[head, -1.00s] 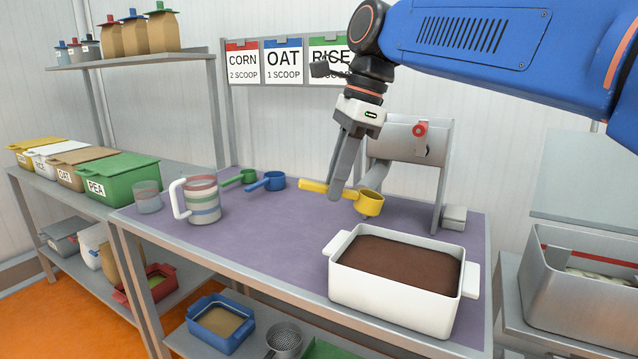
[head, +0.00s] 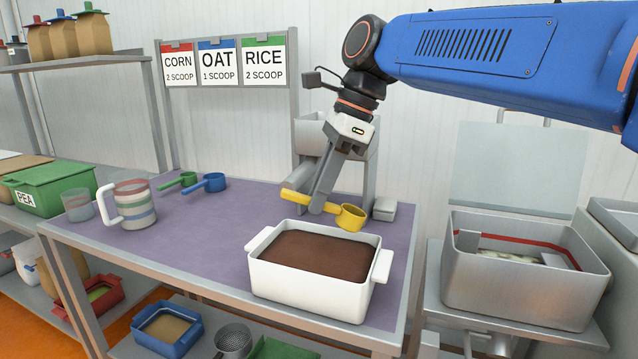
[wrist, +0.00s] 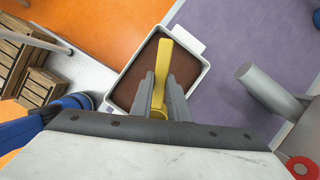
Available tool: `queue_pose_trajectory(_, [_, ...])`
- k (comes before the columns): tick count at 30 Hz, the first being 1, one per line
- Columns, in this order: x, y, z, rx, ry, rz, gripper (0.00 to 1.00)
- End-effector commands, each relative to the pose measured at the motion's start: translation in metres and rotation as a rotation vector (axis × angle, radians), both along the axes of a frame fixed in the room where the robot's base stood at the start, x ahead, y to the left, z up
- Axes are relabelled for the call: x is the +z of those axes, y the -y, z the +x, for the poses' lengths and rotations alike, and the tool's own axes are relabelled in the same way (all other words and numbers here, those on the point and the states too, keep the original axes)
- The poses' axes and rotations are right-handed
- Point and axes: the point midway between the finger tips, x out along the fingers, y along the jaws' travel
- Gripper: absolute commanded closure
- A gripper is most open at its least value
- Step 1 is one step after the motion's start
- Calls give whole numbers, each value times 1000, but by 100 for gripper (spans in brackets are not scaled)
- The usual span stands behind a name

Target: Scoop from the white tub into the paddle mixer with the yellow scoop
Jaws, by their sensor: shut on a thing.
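My gripper (head: 320,205) is shut on the handle of the yellow scoop (head: 351,217). The scoop is held above and just behind the white tub (head: 308,288), with its bowl to the right and its handle to the left. The tub stands at the table's front, filled with brown powder (head: 320,253). In the wrist view the scoop (wrist: 161,72) lies between the fingers (wrist: 158,95), over the tub (wrist: 197,82); its bowl is mostly hidden there. An open steel trough with a red inner band, apparently the paddle mixer (head: 520,293), stands at the right.
A striped jug (head: 133,205), a clear cup (head: 78,207), a green scoop (head: 184,180) and a blue scoop (head: 210,183) stand on the left of the purple table top (head: 210,230). A grey machine stands behind my gripper. A gap separates table and trough.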

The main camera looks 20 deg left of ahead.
Motion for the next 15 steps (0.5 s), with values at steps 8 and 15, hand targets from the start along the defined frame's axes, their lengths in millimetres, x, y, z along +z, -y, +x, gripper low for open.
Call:
queue_pose_trajectory(8, [-21,0,0,0,-2,-2,100])
queue_pose_trajectory(15, [-38,0,0,1,-1,-2,100])
